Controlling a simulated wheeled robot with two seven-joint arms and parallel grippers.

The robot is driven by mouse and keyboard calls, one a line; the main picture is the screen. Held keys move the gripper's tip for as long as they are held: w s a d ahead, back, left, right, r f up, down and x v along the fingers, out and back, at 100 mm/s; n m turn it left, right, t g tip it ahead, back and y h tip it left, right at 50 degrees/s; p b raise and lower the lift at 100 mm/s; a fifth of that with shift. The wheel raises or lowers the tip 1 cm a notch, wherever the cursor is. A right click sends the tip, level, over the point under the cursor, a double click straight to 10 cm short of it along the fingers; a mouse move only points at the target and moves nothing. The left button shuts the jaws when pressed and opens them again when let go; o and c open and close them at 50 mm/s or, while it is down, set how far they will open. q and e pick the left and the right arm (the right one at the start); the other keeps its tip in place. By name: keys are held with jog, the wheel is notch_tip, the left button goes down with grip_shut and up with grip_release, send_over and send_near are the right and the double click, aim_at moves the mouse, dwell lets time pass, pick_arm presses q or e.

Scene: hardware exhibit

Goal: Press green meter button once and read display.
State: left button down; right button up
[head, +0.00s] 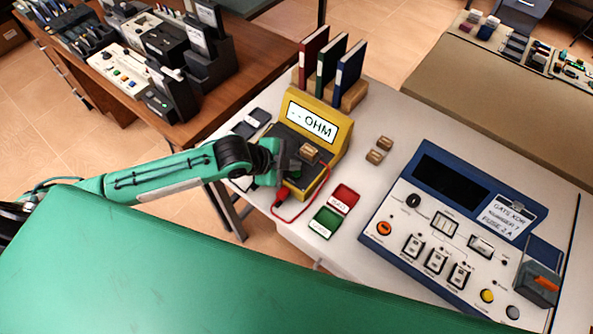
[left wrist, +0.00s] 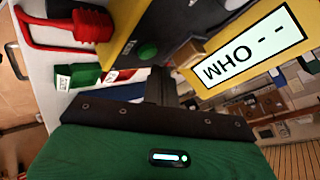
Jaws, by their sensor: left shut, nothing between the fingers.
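The yellow meter (head: 330,115) stands on the white table, and its display (head: 312,121) reads "- - OHM". The same display shows upside down in the left wrist view (left wrist: 252,48). My left gripper (head: 287,168) is over the left part of the panel, shut and empty. Its dark fingers (left wrist: 161,86) are close beside the button; I cannot tell if they touch it. My right gripper is not in view.
A red lead (head: 287,217) loops from the meter's front. Red (head: 345,198) and green (head: 326,222) labelled blocks lie in front. Binders (head: 349,64) stand behind. A blue-framed console (head: 450,235) fills the right side.

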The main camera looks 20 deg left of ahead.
aim_at(292, 173)
pick_arm(q)
jog(key=shift+f, duration=0.1)
jog(key=shift+f, duration=0.35)
jog(key=shift+f, duration=0.5)
dwell(0.7)
jog(key=shift+r, duration=0.15)
jog(key=shift+r+p, duration=0.8)
jog(key=shift+p, duration=0.15)
notch_tip(292, 173, up, 5)
jog(key=p, duration=0.5)
